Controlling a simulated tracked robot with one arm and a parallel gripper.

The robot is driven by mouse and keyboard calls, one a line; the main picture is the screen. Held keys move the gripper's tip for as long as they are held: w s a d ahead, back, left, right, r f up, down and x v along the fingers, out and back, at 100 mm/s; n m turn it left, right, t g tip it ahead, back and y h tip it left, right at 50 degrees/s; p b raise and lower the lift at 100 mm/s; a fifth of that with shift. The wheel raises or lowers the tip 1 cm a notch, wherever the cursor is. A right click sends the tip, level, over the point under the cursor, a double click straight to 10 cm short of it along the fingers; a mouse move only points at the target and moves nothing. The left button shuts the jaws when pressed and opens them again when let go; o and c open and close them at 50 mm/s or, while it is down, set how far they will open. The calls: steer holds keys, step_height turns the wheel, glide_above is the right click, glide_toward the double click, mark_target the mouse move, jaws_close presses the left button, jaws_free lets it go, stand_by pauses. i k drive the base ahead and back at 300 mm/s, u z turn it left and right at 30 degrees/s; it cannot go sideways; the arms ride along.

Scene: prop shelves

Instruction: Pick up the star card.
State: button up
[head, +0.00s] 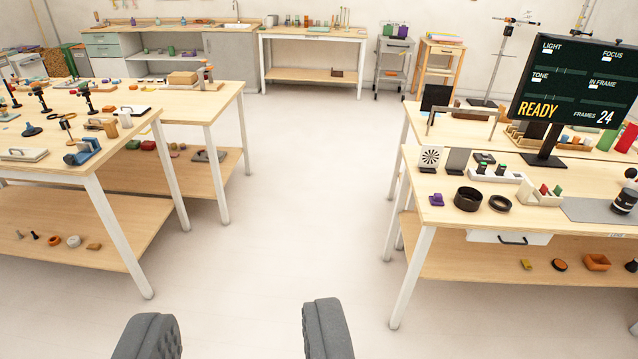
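A white card with a round black star pattern, the star card (431,157), stands upright near the left end of the right-hand table (425,205). A dark grey plate (458,161) stands just to its right. My gripper (237,318) shows at the bottom of the picture with its two grey padded fingers wide apart. Only pale floor shows between them, so it is open and empty. It is well apart from the card, which lies up and to the right of it.
A cluttered table (120,165) fills the left. The floor (290,190) between the tables is clear.

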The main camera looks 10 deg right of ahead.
mark_target(429, 157)
steer(key=z, duration=0.2)
steer(key=i, duration=1.3)
steer(key=z, duration=0.45)
steer(key=i, duration=1.25)
steer(key=z, duration=0.4)
steer(key=i, duration=0.9)
steer(key=z, duration=0.15)
